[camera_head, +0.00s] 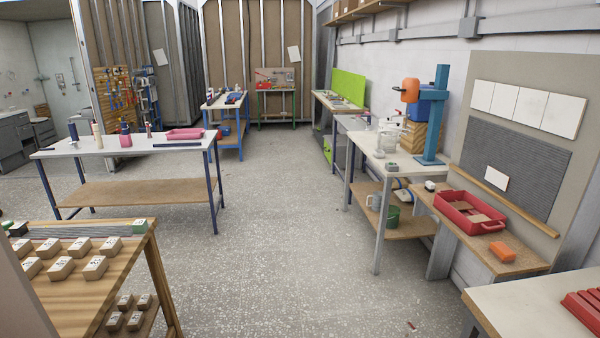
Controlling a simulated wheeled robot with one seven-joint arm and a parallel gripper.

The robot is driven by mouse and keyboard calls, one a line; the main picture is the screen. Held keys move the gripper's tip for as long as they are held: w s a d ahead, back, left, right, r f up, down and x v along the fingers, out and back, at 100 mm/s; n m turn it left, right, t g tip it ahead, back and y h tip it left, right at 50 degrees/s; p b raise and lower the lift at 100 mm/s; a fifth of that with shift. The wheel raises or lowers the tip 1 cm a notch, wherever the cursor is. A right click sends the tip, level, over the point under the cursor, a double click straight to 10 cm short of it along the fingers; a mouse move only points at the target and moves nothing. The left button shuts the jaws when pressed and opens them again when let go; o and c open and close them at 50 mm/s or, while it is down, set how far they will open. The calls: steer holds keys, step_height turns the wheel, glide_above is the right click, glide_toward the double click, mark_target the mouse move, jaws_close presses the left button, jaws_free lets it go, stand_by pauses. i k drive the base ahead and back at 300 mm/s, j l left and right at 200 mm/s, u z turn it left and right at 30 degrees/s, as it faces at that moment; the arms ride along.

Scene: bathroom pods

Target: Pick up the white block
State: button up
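Several pale, off-white blocks with dark marks on top stand in rows on the wooden table (100,300) at the lower left. One of these blocks (95,267) is near the table's right side. More small pale blocks (125,302) sit on a lower shelf of it. I cannot tell which one is the white block. A small white square tile (496,178) is also on the grey ribbed panel (520,150) at the right. My gripper is not in view.
A white-topped table (100,146) with bottles and a pink tray (185,134) stands at the left. A bench (520,262) with a red tray (468,212) and an orange block (502,251) is at the right. The speckled floor (270,240) between is clear.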

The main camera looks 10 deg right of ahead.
mark_target(429, 186)
steer(key=i+z, duration=0.1)
steer(key=i, duration=0.55)
steer(key=i+z, duration=0.1)
steer(key=i, duration=0.55)
steer(key=i+j, duration=0.2)
steer(key=i, duration=0.45)
steer(key=i+j+z, duration=0.15)
steer(key=i, duration=0.5)
steer(key=i+l, duration=0.5)
steer(key=i, duration=0.15)
steer(key=i+l, duration=0.7)
steer(key=l, duration=0.15)
steer(key=i+l+u, duration=0.1)
steer(key=l, duration=0.25)
steer(key=i+l+u, duration=0.1)
steer(key=i+l, duration=0.15)
steer(key=l, duration=0.1)
